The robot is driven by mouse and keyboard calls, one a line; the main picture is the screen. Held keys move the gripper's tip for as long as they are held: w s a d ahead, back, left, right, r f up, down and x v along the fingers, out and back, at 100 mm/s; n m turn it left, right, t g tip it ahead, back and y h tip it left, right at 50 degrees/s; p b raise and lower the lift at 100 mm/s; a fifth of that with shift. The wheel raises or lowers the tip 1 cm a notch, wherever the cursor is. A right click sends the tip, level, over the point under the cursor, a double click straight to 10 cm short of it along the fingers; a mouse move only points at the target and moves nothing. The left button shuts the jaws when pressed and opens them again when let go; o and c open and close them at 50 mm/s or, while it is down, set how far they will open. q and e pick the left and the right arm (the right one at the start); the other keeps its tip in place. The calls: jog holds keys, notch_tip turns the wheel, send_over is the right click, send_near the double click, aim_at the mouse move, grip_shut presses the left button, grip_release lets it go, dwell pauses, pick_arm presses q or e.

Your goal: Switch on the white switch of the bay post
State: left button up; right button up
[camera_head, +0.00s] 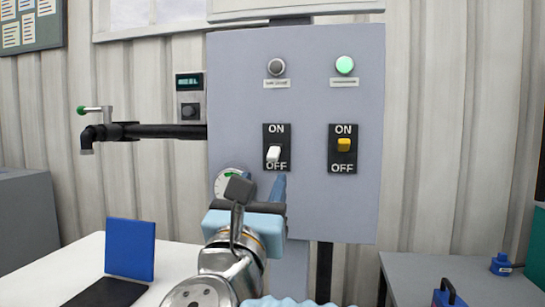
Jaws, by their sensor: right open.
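The bay post's grey panel (310,110) stands upright in front of me. Its white switch (273,154) sits on a black plate marked ON above and OFF below, with the lever down by OFF. The round lamp (276,67) above it is grey and unlit. My right gripper (260,186) is open and empty, just below the white switch in the picture. Its dark fingertip overlaps the gauge, and its bluish finger is just under the OFF mark. I cannot tell how far it is from the panel. My left gripper is not in view.
A yellow switch (343,145) is right of the white one, its lever up by ON, under a lit green lamp (345,65). A gauge (224,183) is partly hidden by my gripper. A black pipe (160,131) with a green-tipped tap juts left. Tables stand low on both sides.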

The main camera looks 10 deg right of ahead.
aim_at(272, 160)
jog(key=p+x, duration=0.1)
jog(key=x, duration=0.6)
jog(key=shift+w+d+r, duration=0.1)
jog(key=shift+w+r, duration=0.05)
jog(key=shift+w, duration=0.25)
grip_shut()
